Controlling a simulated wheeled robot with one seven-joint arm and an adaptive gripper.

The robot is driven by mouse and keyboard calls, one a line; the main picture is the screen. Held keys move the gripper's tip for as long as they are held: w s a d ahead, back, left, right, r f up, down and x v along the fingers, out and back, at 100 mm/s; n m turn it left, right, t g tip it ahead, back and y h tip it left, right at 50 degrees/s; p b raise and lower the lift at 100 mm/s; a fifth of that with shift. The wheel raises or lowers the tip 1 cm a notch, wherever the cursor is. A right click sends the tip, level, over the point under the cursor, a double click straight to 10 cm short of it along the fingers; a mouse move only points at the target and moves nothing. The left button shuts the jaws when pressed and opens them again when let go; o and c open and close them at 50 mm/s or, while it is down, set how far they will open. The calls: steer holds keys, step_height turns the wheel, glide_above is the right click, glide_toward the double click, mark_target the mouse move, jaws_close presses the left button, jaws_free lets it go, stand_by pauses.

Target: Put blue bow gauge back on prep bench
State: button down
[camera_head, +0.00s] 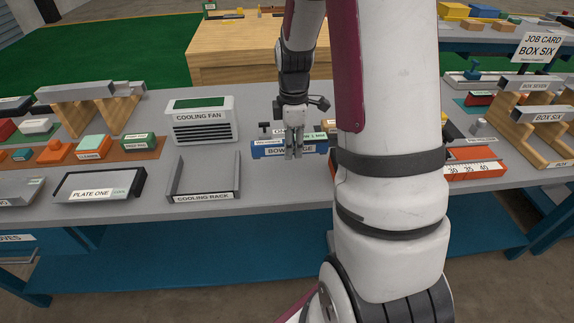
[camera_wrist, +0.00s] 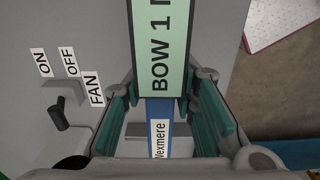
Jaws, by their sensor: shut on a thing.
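The blue bow gauge (camera_head: 268,152) is at the middle of the grey bench (camera_head: 140,207), right of the cooling fan, with "BOW GAUGE" on its front. My gripper (camera_head: 293,155) is shut on it from above, and its fingers cover part of the label. In the wrist view the blue body (camera_wrist: 158,113) lies between the fingers, with a "Wexmere" label and a green "BOW 1" label above it. I cannot tell whether the gauge rests on the bench or is slightly raised. No bench in view is visibly labelled as the prep bench.
The cooling fan (camera_head: 203,121) and cooling rack (camera_head: 204,195) stand left of the gauge. A fan switch (camera_wrist: 66,100) is close by. An orange-red numbered block (camera_head: 474,169) and wooden stands are right. A wooden bench (camera_head: 235,62) stands behind. My arm hides the bench's middle right.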

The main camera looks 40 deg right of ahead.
mark_target(292, 170)
steer(key=shift+f, duration=2.85)
steer(key=c, duration=1.3)
jaws_free()
steer(key=shift+f+b, duration=0.15)
steer(key=shift+b, duration=0.15)
